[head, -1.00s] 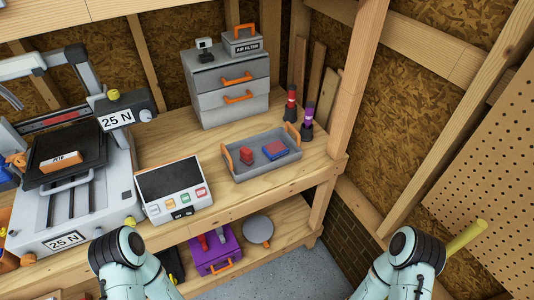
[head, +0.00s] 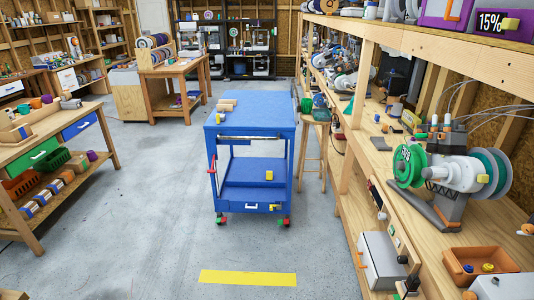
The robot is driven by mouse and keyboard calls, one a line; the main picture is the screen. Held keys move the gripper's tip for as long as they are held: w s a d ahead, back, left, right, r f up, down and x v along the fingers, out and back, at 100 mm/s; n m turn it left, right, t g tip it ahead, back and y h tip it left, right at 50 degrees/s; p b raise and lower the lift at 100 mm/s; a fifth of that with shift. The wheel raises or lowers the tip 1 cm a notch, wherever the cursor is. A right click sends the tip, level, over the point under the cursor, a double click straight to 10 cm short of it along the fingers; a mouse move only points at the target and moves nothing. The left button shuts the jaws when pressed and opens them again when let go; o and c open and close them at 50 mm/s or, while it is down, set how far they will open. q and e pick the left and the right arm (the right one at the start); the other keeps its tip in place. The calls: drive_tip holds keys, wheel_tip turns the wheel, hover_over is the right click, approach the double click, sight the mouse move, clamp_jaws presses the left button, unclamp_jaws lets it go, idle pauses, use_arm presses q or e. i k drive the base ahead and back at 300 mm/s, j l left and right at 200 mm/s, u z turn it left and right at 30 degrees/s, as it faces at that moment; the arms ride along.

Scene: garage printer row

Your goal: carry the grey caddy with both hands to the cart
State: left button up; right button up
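The blue cart (head: 262,108) stands on the grey floor in the middle of the head view, a little way ahead. A few tan pieces lie at the left of its flat top, and the rest of the top is bare. A small yellow piece (head: 269,175) is on its lower deck. The grey caddy is not in view now. Neither of my grippers is in view, so I cannot see whether they hold anything.
A long wooden bench (head: 349,108) with printers and spools runs along the right. A wooden stool (head: 318,118) stands close to the cart's right side. A workbench (head: 43,143) stands at left. Floor before the cart is clear, with a yellow strip (head: 247,278).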

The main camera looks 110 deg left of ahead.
sight(242, 97)
drive_tip(key=u, duration=3.45)
